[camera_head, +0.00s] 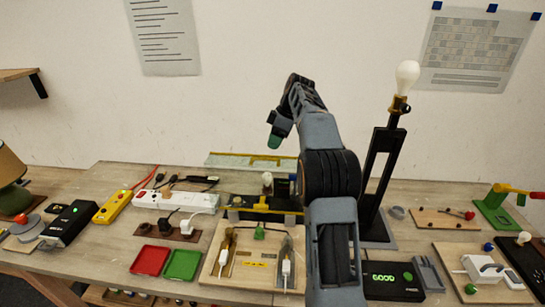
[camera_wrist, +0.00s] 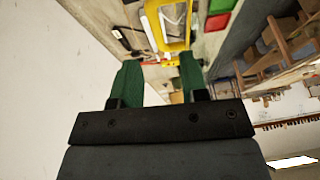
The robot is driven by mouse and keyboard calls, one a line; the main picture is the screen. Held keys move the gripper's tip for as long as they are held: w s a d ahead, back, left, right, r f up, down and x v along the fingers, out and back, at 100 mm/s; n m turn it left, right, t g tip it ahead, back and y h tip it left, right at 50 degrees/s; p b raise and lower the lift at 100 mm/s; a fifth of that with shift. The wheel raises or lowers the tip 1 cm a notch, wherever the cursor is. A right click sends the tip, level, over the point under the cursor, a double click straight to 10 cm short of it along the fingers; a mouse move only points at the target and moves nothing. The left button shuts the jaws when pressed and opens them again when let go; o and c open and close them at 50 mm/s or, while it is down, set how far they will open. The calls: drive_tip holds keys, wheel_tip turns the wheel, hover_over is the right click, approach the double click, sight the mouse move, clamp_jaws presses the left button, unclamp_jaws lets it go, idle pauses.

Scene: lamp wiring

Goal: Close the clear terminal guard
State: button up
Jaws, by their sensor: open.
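The clear terminal guard (camera_head: 240,160) is a see-through panel with a yellow edge. It stands raised behind the black terminal block (camera_head: 245,201) near the table's middle. In the wrist view a yellow-edged frame (camera_wrist: 178,46), which looks like the guard, lies beyond my fingertips. My gripper (camera_head: 272,142) is high above the table, in front of the wall, with green fingertips pointing down. In the wrist view my gripper (camera_wrist: 160,72) has its two green fingers apart with nothing between them. Whether the fingers touch the guard cannot be told, but a gap seems to show.
A lamp stand with a bulb (camera_head: 407,75) rises right of my arm. A wooden board (camera_head: 210,275) with tools lies in front of the block. Red (camera_head: 150,260) and green (camera_head: 183,265) trays and a white power strip (camera_head: 176,201) are to the left. My arm hides part of the table.

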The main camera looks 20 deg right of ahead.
drive_tip(key=shift+x, duration=3.15)
drive_tip(key=shift+d, duration=0.2)
drive_tip(key=shift+c, duration=0.4)
clamp_jaws()
